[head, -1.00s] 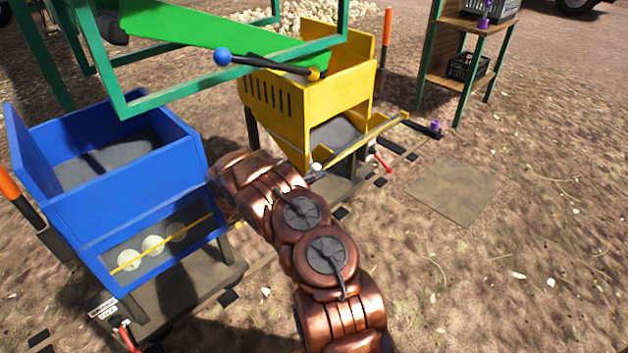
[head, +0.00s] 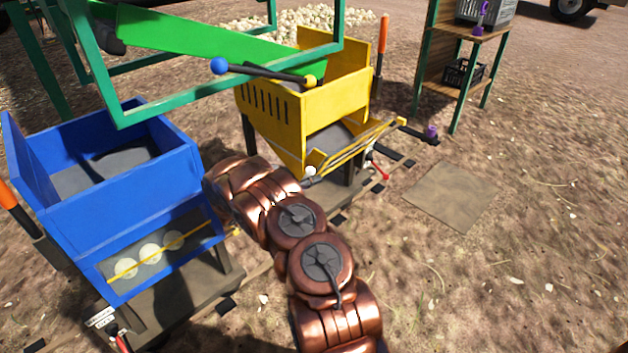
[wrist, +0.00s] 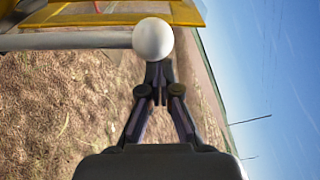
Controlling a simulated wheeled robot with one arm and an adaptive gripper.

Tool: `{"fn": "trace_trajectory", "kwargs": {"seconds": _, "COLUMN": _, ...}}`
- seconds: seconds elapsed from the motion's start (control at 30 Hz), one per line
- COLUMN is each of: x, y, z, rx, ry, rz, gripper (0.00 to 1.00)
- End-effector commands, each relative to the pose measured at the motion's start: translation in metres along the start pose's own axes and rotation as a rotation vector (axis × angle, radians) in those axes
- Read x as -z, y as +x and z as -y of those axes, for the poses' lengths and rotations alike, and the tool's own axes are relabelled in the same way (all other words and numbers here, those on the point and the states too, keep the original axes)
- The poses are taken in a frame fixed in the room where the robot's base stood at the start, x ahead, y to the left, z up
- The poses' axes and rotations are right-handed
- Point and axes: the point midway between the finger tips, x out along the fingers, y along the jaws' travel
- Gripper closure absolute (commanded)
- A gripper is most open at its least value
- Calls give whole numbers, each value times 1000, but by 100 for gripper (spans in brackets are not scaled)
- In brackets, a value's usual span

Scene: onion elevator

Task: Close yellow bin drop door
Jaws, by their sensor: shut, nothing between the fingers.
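The yellow bin (head: 335,105) stands in the middle of the head view. Its drop door (head: 362,146) sticks outward from the lower front, leaving the opening above it uncovered. A white ball knob (head: 310,171) sits at the near end of the door's bar. In the wrist view, the white knob (wrist: 153,39) is large, on a pale bar, with a yellow edge of the door (wrist: 100,14) above it. My gripper (wrist: 159,70) is shut and empty, its tips right at the knob; whether they touch it I cannot tell. In the head view my arm mostly hides the gripper.
A green chute (head: 200,45) and frame hang above, with a blue-knobbed lever (head: 220,66). A shelf (head: 462,85) stands at the back right. Open dirt lies to the right.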

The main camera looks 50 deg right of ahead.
Motion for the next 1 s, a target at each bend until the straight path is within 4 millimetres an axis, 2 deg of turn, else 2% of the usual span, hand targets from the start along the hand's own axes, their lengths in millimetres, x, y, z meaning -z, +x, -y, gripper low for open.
{"fn": "trace_trajectory", "kwargs": {"seconds": 0.17, "x": 20, "y": 3, "z": -3, "rx": -3, "ry": -5, "rz": 7, "gripper": 100}}
{"fn": "trace_trajectory", "kwargs": {"seconds": 0.3, "x": 17, "y": -26, "z": -2, "rx": -6, "ry": -3, "rz": 14, "gripper": 100}}
{"fn": "trace_trajectory", "kwargs": {"seconds": 0.7, "x": 21, "y": -84, "z": -2, "rx": -3, "ry": -1, "rz": 3, "gripper": 100}}
{"fn": "trace_trajectory", "kwargs": {"seconds": 0.87, "x": 22, "y": -90, "z": -4, "rx": -8, "ry": -3, "rz": -1, "gripper": 100}}
{"fn": "trace_trajectory", "kwargs": {"seconds": 1.0, "x": 29, "y": -75, "z": -14, "rx": -71, "ry": -16, "rz": -34, "gripper": 100}}
